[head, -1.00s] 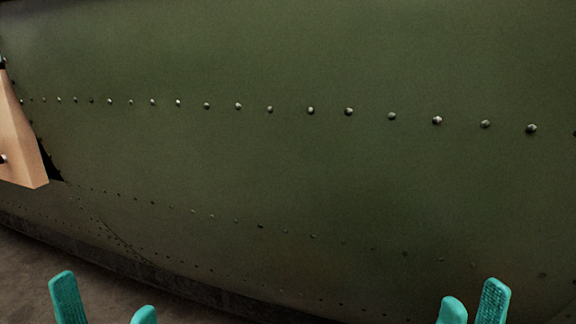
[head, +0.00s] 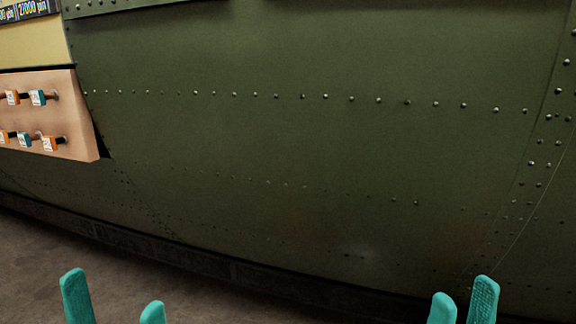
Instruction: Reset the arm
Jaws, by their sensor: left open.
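My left gripper (head: 115,298) shows at the bottom left of the head view as two teal fingers standing apart, with nothing between them. My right gripper (head: 464,300) shows at the bottom right, also as two teal fingers with a gap and nothing visible between them. Both are in front of the green riveted fuselage skin (head: 300,160) and appear apart from it. The rest of both arms is out of view.
A tan panel (head: 70,120) with orange and teal tagged parts on pegs stands at the left, in front of the fuselage. A yellow panel (head: 30,45) is above it. Bare brown floor (head: 60,240) shows at the lower left.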

